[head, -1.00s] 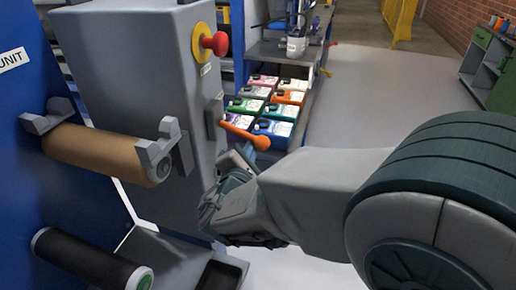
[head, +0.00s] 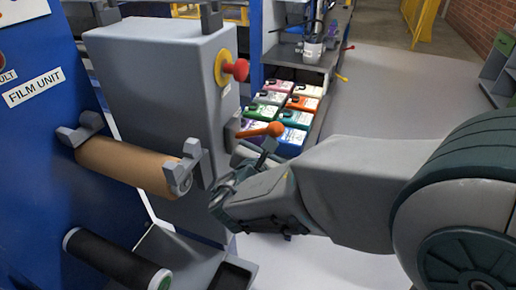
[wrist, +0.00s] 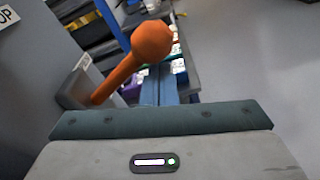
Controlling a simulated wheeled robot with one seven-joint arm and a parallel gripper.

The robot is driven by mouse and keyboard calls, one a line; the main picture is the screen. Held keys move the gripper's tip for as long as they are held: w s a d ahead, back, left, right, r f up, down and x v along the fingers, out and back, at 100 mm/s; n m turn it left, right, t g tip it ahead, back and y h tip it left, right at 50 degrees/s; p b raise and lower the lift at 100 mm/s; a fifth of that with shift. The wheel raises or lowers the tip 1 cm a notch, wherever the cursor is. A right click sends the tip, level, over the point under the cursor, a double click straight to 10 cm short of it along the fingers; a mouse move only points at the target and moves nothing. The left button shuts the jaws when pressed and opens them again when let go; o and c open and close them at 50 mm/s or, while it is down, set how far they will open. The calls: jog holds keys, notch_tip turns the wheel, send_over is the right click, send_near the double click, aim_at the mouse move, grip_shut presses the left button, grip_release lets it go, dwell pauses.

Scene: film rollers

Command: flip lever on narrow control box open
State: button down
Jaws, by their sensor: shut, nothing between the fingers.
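The narrow control box (head: 165,85) is a tall grey cabinet at left of centre in the head view. Its orange lever (head: 262,130) sticks out from the right face and slopes slightly up to a round knob. In the wrist view the lever (wrist: 130,68) rises to the right, its knob above the fingers. My gripper (head: 267,148) is shut and empty just below the lever in the head view. Its narrow fingers also show in the wrist view (wrist: 160,88). I cannot tell whether they touch the lever.
A red button (head: 237,70) sits above the lever. A brown film roller (head: 125,165) and a black roller (head: 115,258) stick out at left. Colourful containers (head: 290,112) stand on a shelf behind the gripper. The floor (head: 385,95) at right is clear.

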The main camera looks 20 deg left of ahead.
jog(key=shift+a+r, duration=0.1)
jog(key=shift+r, duration=0.3)
dwell(0.3)
notch_tip(320, 180, down, 4)
jog(key=b, duration=0.4)
jog(key=s+r, duration=0.1)
jog(key=s, duration=0.8)
jog(key=shift+a+r, duration=0.15)
jog(key=shift+r, duration=0.05)
